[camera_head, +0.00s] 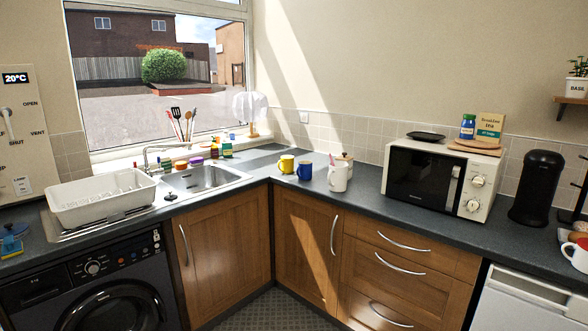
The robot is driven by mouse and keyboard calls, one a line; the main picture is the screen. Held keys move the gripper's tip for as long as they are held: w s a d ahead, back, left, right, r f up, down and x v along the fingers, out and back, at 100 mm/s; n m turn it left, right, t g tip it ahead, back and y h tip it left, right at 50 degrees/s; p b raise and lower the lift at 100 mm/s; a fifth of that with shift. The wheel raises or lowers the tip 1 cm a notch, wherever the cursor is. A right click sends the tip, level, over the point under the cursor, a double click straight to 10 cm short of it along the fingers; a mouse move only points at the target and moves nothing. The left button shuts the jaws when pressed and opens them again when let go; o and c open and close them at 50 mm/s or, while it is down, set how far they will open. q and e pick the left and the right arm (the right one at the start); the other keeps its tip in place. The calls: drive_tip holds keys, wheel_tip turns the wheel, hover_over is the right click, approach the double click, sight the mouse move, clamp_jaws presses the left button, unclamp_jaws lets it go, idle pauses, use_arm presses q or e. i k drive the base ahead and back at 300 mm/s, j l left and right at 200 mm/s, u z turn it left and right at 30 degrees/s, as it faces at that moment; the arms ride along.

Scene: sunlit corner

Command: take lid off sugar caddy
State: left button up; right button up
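A cream canister (348,167) with a lid and a small knob stands on the dark worktop in the corner, left of the microwave. It looks like the sugar caddy, but no label can be read. Its lid (344,155) appears to be on. A white mug or jug (338,180) with a pinkish stick-like thing in it stands in front and hides much of the canister's lower part. Neither of my grippers is in view.
A yellow mug (286,164) and a blue mug (305,170) stand to the left of the canister. The microwave (425,178) stands to the right. The sink (200,179) and a white dish rack (100,200) are further left. The worktop in front of the mugs is narrow but clear.

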sight(344, 157)
drive_tip(key=z, duration=0.4)
drive_tip(key=i+j, duration=0.1)
drive_tip(key=i, duration=0.3)
drive_tip(key=i+j, duration=0.15)
drive_tip(key=i, duration=0.25)
drive_tip(key=i+j+z, duration=0.1)
drive_tip(key=i, duration=0.3)
drive_tip(key=i+j, duration=1.15)
drive_tip(key=i, duration=0.1)
